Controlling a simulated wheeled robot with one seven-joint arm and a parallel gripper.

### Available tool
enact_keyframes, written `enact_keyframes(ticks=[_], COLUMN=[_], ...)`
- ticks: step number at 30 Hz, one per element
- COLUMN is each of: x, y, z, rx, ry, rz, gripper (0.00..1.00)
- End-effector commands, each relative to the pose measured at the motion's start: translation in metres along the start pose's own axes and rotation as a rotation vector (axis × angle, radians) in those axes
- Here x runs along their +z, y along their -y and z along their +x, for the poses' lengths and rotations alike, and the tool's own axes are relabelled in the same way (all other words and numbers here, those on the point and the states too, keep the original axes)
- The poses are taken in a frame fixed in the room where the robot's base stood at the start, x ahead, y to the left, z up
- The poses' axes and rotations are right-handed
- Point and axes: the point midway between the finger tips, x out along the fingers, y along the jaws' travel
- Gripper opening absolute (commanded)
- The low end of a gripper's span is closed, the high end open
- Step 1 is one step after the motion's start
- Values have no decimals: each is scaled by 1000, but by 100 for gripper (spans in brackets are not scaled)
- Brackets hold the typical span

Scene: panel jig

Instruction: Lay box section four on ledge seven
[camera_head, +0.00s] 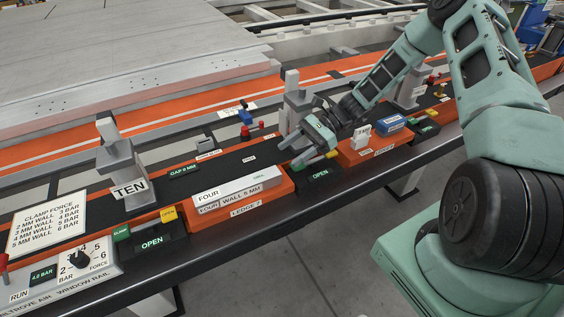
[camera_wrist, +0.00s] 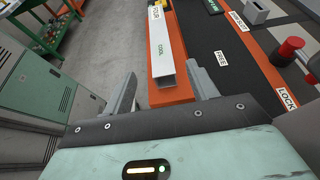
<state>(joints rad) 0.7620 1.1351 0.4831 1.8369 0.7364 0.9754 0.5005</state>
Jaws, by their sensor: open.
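Box section four (camera_head: 236,187) is a pale grey bar marked FOUR and WALL 5 MM. In the head view it lies lengthwise on orange ledge seven (camera_head: 262,203), whose front carries the label LEDGE 7. In the wrist view the bar's near end shows between my fingertips (camera_wrist: 163,92).
Black OPEN signs (camera_head: 152,242) sit beside the ledge, with a yellow tab (camera_head: 168,214) at its left. A grey post marked TEN (camera_head: 122,170) stands left. Another orange block (camera_head: 362,148) and a blue box (camera_head: 391,123) lie right. A red knob (camera_wrist: 291,44) stands near the gripper.

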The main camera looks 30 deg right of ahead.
Motion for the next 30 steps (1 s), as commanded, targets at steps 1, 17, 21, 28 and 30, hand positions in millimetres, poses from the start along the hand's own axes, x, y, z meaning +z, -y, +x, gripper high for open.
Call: enact_keyframes(ticks=[1, 17, 21, 28, 30], x=[2, 146, 181, 218, 225], y=[0, -111, -160, -232, -246], z=[-1, 87, 98, 96, 94], rx=[6, 641, 843, 1109, 1159], ry=[-4, -397, -486, -572, -584], rz=[-6, -821, -1144, -1653, -1770], gripper=[58, 58, 58, 58, 58])
